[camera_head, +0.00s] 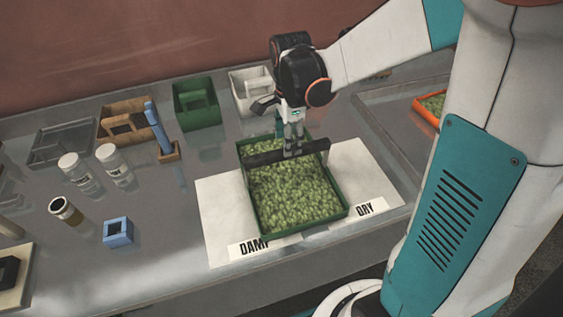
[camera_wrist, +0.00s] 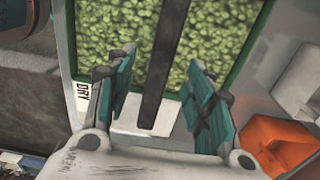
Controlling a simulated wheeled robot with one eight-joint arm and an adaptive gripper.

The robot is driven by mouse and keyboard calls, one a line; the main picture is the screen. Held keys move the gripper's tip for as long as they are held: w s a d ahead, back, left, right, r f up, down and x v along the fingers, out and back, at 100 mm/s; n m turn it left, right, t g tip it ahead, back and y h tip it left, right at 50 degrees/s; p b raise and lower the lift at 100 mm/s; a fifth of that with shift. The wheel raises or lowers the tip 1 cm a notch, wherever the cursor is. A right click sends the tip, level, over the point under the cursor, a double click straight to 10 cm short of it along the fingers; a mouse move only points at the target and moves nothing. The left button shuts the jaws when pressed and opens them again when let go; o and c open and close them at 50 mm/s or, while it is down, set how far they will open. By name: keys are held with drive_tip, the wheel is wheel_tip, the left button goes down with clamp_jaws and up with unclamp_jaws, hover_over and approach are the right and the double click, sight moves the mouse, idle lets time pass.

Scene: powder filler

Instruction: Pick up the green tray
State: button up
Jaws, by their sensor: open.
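The green tray (camera_head: 304,222), full of small green pieces, sits at the middle of the bench. It straddles two white cards, marked DAMP (camera_head: 222,205) and DRY (camera_head: 368,180). A dark handle bar (camera_head: 268,159) spans the tray above its contents. My gripper (camera_head: 292,150) points down at the handle near its middle. In the wrist view, my gripper (camera_wrist: 161,65) is open, with one finger on each side of the bar (camera_wrist: 166,55). I cannot tell whether either finger touches the bar. The tray rim (camera_wrist: 67,38) also shows there.
Behind the tray stand a green box (camera_head: 197,105), a white box (camera_head: 248,92) and a wooden box (camera_head: 125,120). Jars (camera_head: 75,170) and a blue block (camera_head: 118,232) stand at left. An orange tray (camera_head: 428,110) lies at right. The bench's front edge is close to the tray.

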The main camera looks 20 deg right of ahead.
drive_tip(key=shift+w+f+b, duration=0.1)
drive_tip(key=shift+f+b, duration=0.75)
drive_tip(key=shift+f, duration=2.6)
clamp_jaws()
